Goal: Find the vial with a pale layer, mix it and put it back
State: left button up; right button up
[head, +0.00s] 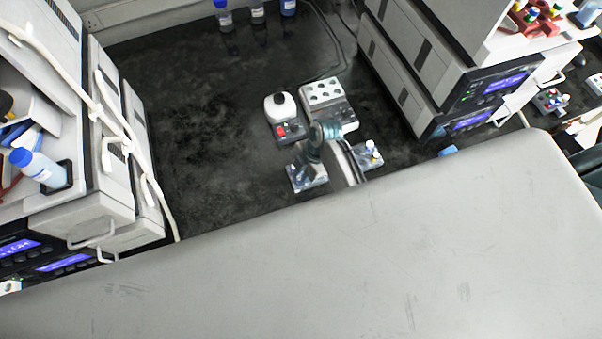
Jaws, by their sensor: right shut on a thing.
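A white rack (323,94) with round holes stands on the dark bench. Beside its left edge is a mixer (281,111) with a white top and a red switch. A small vial (371,148) with a blue and white top stands on a small grey block (369,160). My right gripper (343,147) shows only in part, between the rack and that block, beside a blue-grey stand. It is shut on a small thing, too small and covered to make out. No pale layer can be told in any vial. My left gripper is not in view.
The blue-grey stand (308,176) has a metal base. A large pale grey surface (330,260) hides the whole foreground. Grey instruments (425,70) stand right, others (95,170) left. Blue-capped bottles (257,10) are at the back. The bench left of the mixer is clear.

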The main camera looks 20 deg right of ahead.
jog(key=o, duration=1.2)
jog(key=shift+o, duration=0.2)
jog(key=shift+r, duration=0.1)
jog(key=shift+w+r, duration=0.1)
jog(key=shift+r, duration=2.85)
